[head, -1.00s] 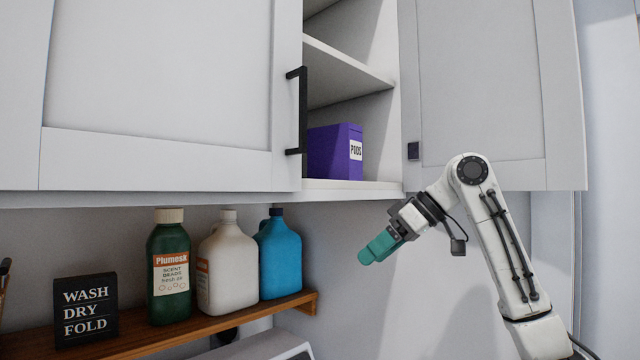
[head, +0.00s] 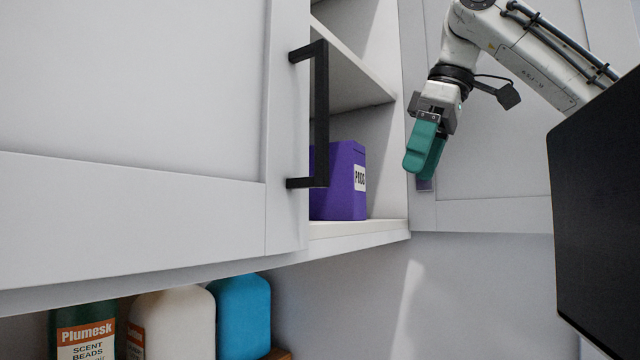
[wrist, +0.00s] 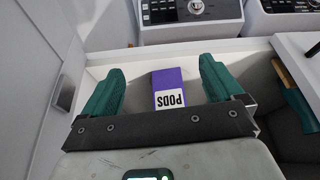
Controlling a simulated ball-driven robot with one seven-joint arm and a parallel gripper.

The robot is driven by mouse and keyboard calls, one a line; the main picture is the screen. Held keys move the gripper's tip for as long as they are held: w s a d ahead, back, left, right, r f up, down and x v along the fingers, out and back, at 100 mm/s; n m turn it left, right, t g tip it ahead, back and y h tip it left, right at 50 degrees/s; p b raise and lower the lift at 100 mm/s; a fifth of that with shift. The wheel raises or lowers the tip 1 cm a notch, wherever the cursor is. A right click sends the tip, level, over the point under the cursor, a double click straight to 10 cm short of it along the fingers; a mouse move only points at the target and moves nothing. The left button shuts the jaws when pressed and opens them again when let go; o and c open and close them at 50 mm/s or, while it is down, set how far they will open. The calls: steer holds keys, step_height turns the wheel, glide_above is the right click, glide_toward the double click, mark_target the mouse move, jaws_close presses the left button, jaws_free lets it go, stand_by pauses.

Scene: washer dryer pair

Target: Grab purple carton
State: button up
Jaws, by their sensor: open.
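The purple carton (head: 346,182), with a white "PODS" label, stands on the bottom shelf of the open wall cabinet. Its left part is hidden behind the cabinet door and its black handle. My gripper (head: 424,150) is to the right of the carton in the head view, in front of the right door, pointing down and apart from the carton. In the wrist view the carton (wrist: 168,88) shows between the two spread green fingers of my gripper (wrist: 161,86). The gripper is open and empty.
The left cabinet door (head: 130,120) with its black handle (head: 320,115) partly covers the cabinet opening. A middle shelf (head: 352,70) lies above the carton. Bottles, including a blue one (head: 243,315), stand below the cabinet. A dark panel (head: 600,215) fills the right edge.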

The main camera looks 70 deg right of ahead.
mark_target(353, 171)
steer(key=w, duration=0.3)
steer(key=w+d+p, duration=0.1)
steer(key=w, duration=0.3)
steer(key=w+p, duration=0.1)
steer(key=w, duration=0.3)
steer(key=shift+w+d+f, duration=0.15)
steer(key=shift+w+d, duration=0.05)
steer(key=shift+d, duration=0.05)
steer(key=shift+f, duration=0.4)
steer(key=shift+c, duration=0.3)
steer(key=c, duration=1.3)
